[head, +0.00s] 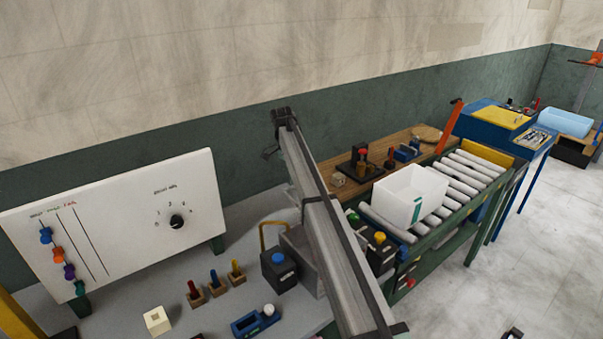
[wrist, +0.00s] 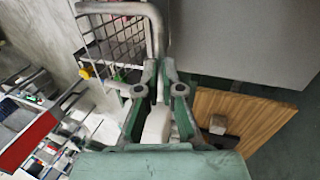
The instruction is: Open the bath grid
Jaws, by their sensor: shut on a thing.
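In the wrist view, a wire grid (wrist: 122,38) hangs at the upper left, with a thick grey tube handle (wrist: 155,30) bent around its top and right side. My gripper (wrist: 162,68) has its green fingers closed at the lower end of this tube. The exact contact is partly hidden between the fingertips. A pale block-like part (wrist: 157,125) shows between the fingers, nearer the camera; I cannot tell what it is. I cannot make out the grid or my gripper in the head view.
In the head view, a white panel (head: 110,225) with sliders and a knob stands at the left. A white bin (head: 410,193) sits on the roller conveyor (head: 478,168). In the wrist view, a large grey surface (wrist: 245,40) lies right of the handle, above a wooden board (wrist: 240,115).

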